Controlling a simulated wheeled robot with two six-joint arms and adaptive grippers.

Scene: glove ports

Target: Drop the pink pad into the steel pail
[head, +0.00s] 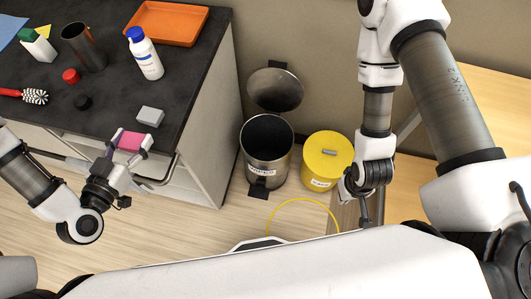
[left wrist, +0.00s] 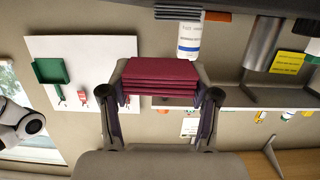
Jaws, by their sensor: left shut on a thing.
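The pink pad (head: 131,141) is held in my left gripper (head: 129,143), just off the front edge of the dark counter. In the left wrist view the pad (left wrist: 158,76) looks folded in layers, and the gripper's fingers (left wrist: 160,92) close on its two sides. The steel pail (head: 267,138) stands on the floor to the right of the counter. Its round lid (head: 275,90) is tilted up behind it and the dark mouth is uncovered. My right gripper (head: 366,205) hangs low at the right, away from the pad; its fingers are too small to read.
A yellow lidded bin (head: 327,160) stands right of the pail, and a yellow hoop (head: 303,203) shows in front. The counter (head: 110,100) holds a grey block (head: 150,116), a white bottle (head: 145,55) and an orange tray (head: 167,23). A metal rail (head: 160,182) runs along its front.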

